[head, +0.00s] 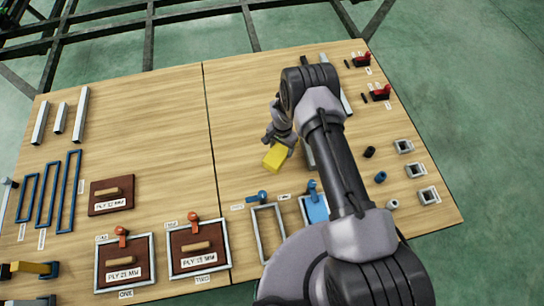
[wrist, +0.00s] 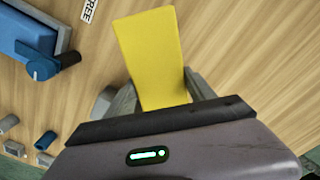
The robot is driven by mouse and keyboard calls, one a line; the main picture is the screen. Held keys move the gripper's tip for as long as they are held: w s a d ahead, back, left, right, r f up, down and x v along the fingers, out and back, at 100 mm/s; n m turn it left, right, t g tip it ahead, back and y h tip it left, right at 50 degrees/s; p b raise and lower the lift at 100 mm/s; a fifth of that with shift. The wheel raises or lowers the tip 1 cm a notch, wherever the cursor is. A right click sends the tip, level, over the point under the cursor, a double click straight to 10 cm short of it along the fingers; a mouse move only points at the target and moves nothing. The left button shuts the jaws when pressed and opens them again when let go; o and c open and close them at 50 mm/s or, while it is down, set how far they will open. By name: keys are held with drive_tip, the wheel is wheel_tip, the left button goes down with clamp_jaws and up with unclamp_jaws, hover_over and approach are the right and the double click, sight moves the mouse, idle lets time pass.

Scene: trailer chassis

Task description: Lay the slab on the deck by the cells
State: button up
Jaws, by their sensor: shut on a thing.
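The yellow slab (head: 275,157) is in my gripper (head: 282,143), which is shut on it, over the middle of the wooden deck (head: 165,130). In the wrist view the slab (wrist: 153,58) sticks out beyond the two fingers of my gripper (wrist: 162,100). I cannot tell whether the slab touches the deck. Framed cells stand along the near edge: two hold brown ply boards (head: 124,274) (head: 199,260), one looks empty (head: 270,232), and one shows a blue piece (head: 316,209). My arm hides part of the deck right of the last cell.
A loose ply board with a handle (head: 112,194) lies left of centre. Blue rectangular frames (head: 47,200) and grey bars (head: 81,114) lie at the left. Red clamps (head: 380,92), square tube pieces (head: 415,170) and small cylinders (head: 380,176) line the right. Bare deck lies left of the slab.

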wheel_tip(320, 180, down, 5)
drive_tip(key=shift+f+b, duration=0.15)
drive_tip(key=shift+b, duration=0.9)
drive_tip(key=o, duration=1.4)
